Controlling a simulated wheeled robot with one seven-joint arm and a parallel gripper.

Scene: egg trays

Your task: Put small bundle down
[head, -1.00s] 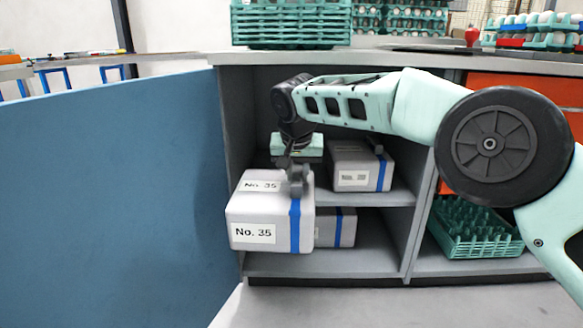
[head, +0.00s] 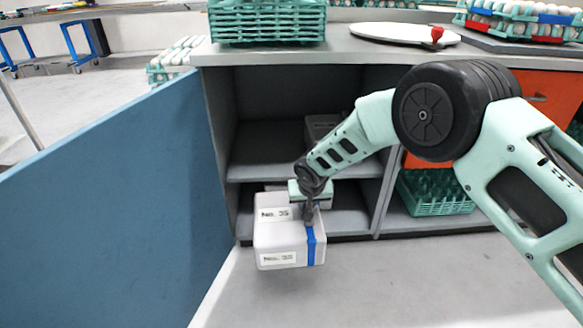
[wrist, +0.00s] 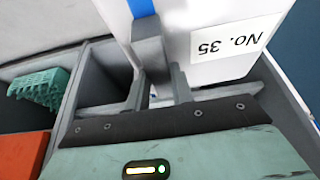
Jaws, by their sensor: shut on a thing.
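The small bundle (head: 279,241) is a pale grey package with a blue band and "No. 35" labels. In the head view it hangs in front of the lower part of the open cabinet. It also fills the upper middle of the wrist view (wrist: 195,68). My gripper (head: 309,213) is shut on the bundle from above, by its blue band. In the wrist view the dark fingers (wrist: 150,55) press against the bundle near the band. The bundle looks roughly level. Its underside is hidden, and I cannot tell its exact height above the floor.
The blue cabinet door (head: 110,185) stands open on the left. A grey package (head: 322,128) sits on the upper shelf, partly hidden by my arm. A green crate (head: 437,192) is in the compartment to the right. The floor (head: 420,280) in front is clear.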

